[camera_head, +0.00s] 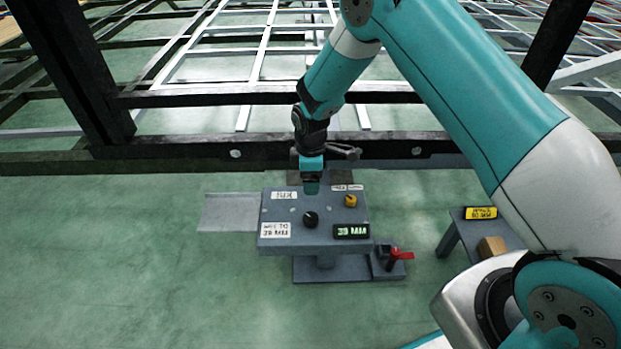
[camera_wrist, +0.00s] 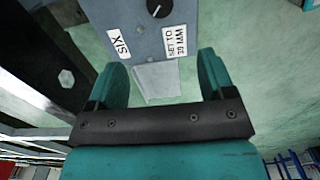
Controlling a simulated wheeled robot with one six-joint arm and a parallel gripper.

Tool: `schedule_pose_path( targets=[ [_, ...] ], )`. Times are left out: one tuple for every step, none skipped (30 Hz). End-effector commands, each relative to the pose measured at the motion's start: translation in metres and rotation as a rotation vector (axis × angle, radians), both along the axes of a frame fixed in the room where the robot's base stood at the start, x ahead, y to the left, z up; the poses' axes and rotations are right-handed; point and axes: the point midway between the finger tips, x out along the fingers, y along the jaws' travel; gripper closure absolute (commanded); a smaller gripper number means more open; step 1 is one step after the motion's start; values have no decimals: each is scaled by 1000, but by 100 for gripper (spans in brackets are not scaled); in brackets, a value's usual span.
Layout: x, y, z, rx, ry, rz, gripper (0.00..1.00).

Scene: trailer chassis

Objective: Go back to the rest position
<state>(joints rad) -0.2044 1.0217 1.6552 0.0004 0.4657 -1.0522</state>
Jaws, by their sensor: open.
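My gripper (camera_head: 312,186) hangs over the back part of a grey control stand (camera_head: 285,212) in the head view. In the wrist view my gripper (camera_wrist: 165,82) shows two teal fingers set apart with nothing between them. The stand's panel (camera_wrist: 138,45) lies beyond the fingertips there. The panel bears a black knob (camera_head: 311,219), a yellow knob (camera_head: 350,201), a "SET TO 30 MM" label (camera_head: 276,230) and a dark display reading "30 MM" (camera_head: 351,231). Whether a finger touches the panel cannot be told.
A red-handled lever (camera_head: 400,254) sits at the stand's lower right. A small grey table (camera_head: 452,240) with a yellow-labelled sign (camera_head: 481,213) and a brown block (camera_head: 492,248) stands to the right. A dark chassis beam (camera_head: 200,152) runs behind. The green floor (camera_head: 120,260) at left is clear.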

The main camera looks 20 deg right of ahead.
Motion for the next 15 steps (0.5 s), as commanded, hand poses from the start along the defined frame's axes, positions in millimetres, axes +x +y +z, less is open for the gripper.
schedule_pose_path(
  targets=[
    [0, 0, 0, 0, 0, 0, 24],
    [0, 0, 0, 0, 0, 0, 24],
    [0, 0, 0, 0, 0, 0, 24],
    [0, 0, 0, 0, 0, 0, 24],
    [0, 0, 0, 0, 0, 0, 24],
    [0, 0, 0, 0, 0, 0, 24],
    [0, 0, 0, 0, 0, 0, 24],
    [0, 0, 0, 0, 0, 0, 24],
    [0, 0, 1, 1, 0, -1, 24],
    [0, 1, 3, 3, -2, -4, 24],
    [-1, 2, 7, 6, -3, -9, 24],
    [-2, 4, 16, 13, -5, -21, 24],
    [-4, 6, 24, 20, -7, -32, 24],
    [-6, 8, 36, 30, -10, -48, 24],
    [-11, 12, 53, 46, -12, -73, 24]
  ],
)
